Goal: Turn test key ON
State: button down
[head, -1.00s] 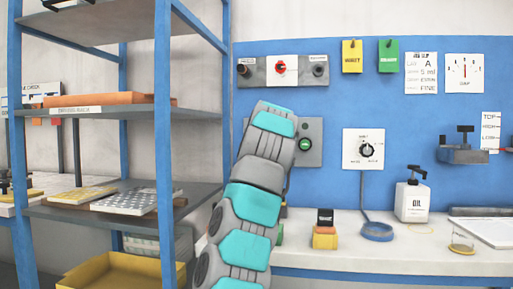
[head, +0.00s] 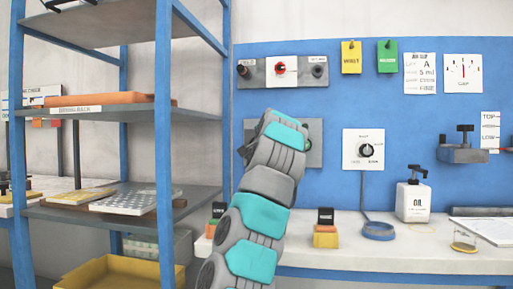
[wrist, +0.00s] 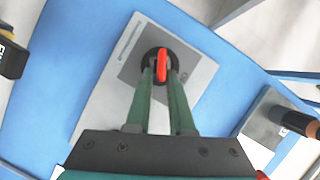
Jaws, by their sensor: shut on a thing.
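The red test key (wrist: 162,66) sits in a round black collar on a grey square of a light plate (wrist: 188,98) in the wrist view. The green fingers of my gripper (wrist: 161,72) are closed around it from both sides. The key's flat handle stands nearly upright in that picture. In the head view my arm covers the key and my gripper; only parts of the grey plate (head: 315,150) show beside the arm on the blue board.
Above is a panel with a red switch (head: 281,68) and dark knobs. A white dial plate (head: 363,150) is to the right. The bench holds an oil bottle (head: 412,200) and an orange block (head: 325,236). A shelf rack (head: 165,130) stands close on the left.

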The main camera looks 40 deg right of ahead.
jog(key=shift+f+m+t+b, duration=0.3)
jog(key=shift+m+t+b, duration=0.4)
jog(key=shift+m+b, duration=0.6)
jog(key=shift+s, duration=0.1)
jog(key=shift+f+m+t+h+b, duration=0.15)
jog(key=shift+m+t+b, duration=0.1)
jog(key=shift+m+b, duration=0.4)
jog(key=shift+f+m+t+h+b, duration=0.2)
jog(key=shift+m+b, duration=0.25)
jog(key=shift+m, duration=0.3)
jog(key=c, duration=0.8)
grip_release()
jog(key=shift+r, duration=0.1)
